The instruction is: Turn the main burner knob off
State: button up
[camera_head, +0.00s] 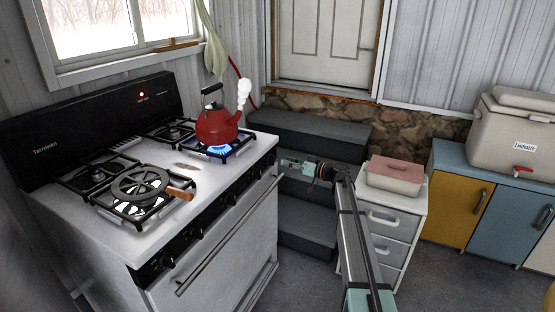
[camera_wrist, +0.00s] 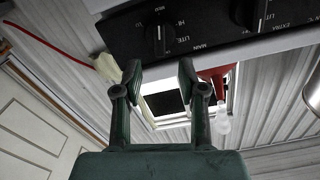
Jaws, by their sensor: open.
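In the wrist view a black knob (camera_wrist: 158,36) sits on the stove's dark front panel, beside the words HI, LITE and MAIN. Its pointer is too small to read surely. My gripper (camera_wrist: 160,74) is open and empty, its two fingers below the knob in the picture and apart from it. In the head view my gripper (camera_head: 291,163) is just right of the stove's front right corner. The white stove (camera_head: 175,220) has a row of dark front knobs, small in this view. A blue flame (camera_head: 220,150) burns under the red kettle (camera_head: 216,126).
A second knob (camera_wrist: 258,14) near the word EXTRA is to the right in the wrist view. An oven handle (camera_head: 230,235) crosses the stove front. Dark steps (camera_head: 305,215) and a white drawer unit (camera_head: 390,218) with a pink-lidded box (camera_head: 396,170) stand right of the stove.

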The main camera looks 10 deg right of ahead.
aim_at(271, 160)
jog(key=shift+x, duration=2.65)
jog(key=shift+c, duration=0.3)
grip_shut()
